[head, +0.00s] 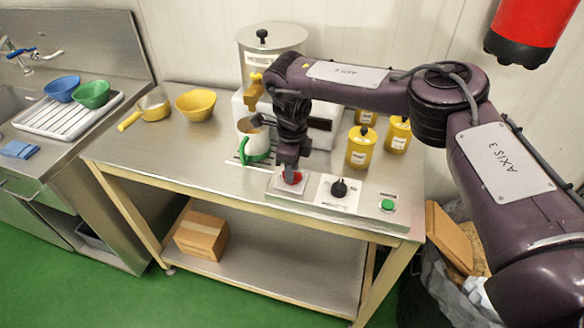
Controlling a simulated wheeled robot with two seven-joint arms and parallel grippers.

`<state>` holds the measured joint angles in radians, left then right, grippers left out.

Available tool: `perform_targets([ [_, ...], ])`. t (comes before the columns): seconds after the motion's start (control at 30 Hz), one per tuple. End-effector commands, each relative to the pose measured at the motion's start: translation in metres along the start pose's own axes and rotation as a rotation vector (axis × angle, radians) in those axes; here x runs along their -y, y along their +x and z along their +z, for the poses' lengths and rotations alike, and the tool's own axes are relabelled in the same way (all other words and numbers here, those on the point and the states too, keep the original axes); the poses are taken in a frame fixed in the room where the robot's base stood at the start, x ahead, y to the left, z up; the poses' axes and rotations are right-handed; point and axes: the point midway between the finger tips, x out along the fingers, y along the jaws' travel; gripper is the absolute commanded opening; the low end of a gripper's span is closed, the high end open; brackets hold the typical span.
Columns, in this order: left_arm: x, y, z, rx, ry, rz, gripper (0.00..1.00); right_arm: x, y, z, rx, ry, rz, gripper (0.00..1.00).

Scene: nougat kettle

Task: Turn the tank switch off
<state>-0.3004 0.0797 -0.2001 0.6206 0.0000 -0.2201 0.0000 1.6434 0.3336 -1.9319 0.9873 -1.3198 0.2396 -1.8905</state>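A control panel (313,191) lies along the front right of the steel table. It carries a red button (292,177) on a pale plate at its left, a black rotary knob (339,187) in the middle and a green button (388,204) at the right. Which of these is the tank switch I cannot read. My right gripper (290,175) points down at the red button and partly covers it. Its fingers look closed together with nothing between them. Whether the tip touches the button I cannot tell. A metal tank (270,40) stands behind. My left gripper is not in view.
A white and green jug (254,144) stands just left of my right gripper. Yellow canisters (361,147) stand behind the panel. A yellow bowl (196,104) and a yellow-handled pan (152,107) sit on the table's left. The table's front left is clear.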

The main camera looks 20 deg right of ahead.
Motion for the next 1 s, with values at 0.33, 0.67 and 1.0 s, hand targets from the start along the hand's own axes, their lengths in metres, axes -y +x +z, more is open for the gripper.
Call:
perform_targets([
  [0.33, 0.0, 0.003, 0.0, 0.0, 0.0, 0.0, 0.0, 0.0, -0.005, 0.0, 0.0, 0.0, 0.001, 0.34],
  [0.67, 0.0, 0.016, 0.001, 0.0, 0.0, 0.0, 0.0, 0.0, -0.06, 0.0, 0.0, 0.0, -0.002, 0.34],
  [1.0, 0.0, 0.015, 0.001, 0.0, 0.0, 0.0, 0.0, 0.0, -0.077, 0.0, -0.001, 0.0, 0.001, 0.34],
])
